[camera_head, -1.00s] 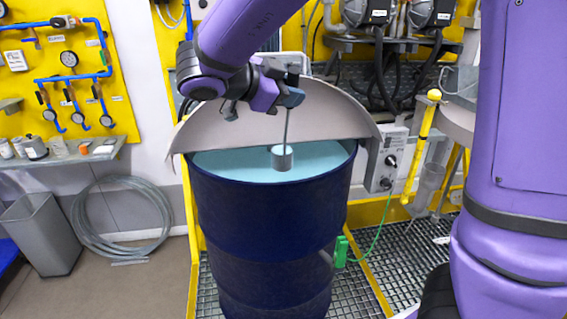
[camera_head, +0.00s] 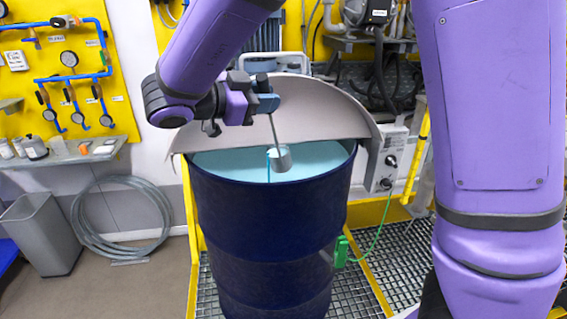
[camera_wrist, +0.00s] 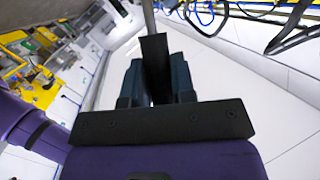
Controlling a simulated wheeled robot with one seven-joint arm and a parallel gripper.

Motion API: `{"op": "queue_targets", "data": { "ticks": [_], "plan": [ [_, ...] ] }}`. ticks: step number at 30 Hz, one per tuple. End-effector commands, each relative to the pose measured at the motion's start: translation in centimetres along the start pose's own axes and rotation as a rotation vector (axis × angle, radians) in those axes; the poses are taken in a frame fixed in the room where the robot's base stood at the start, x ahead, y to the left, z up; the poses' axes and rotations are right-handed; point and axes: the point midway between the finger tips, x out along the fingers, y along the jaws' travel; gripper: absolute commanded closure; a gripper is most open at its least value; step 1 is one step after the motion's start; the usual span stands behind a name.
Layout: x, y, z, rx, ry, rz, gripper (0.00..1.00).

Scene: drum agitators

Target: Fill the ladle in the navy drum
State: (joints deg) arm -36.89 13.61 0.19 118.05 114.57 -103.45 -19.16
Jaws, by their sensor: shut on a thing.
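The navy drum (camera_head: 270,225) stands upright on the grating, its top half open, with pale teal liquid (camera_head: 225,163) near the rim. The grey metal ladle (camera_head: 281,159) hangs over the opening with its cup tilted. A thin teal stream (camera_head: 268,168) runs down from the cup's left side. My gripper (camera_head: 266,99) is shut on the upper end of the ladle's handle, above the drum. The wrist view shows my gripper's dark fingers (camera_wrist: 155,82) closed on the handle (camera_wrist: 148,14); the cup is out of that view. The liquid level inside the cup cannot be seen.
A raised grey half lid (camera_head: 310,105) stands behind the opening. A grey control box (camera_head: 388,160) and a green clamp with cable (camera_head: 341,252) are at the drum's right. A grey bin (camera_head: 42,235) and coiled hose (camera_head: 122,220) are at the left.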

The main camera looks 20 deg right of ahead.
Motion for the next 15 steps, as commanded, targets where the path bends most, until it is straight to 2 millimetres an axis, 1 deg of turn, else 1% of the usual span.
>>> {"op": "queue_targets", "data": {
  "ticks": [15],
  "plan": [
    [-2.1, -0.5, 1.0, -0.036, 0.087, -0.034, 1.0]
  ]
}}
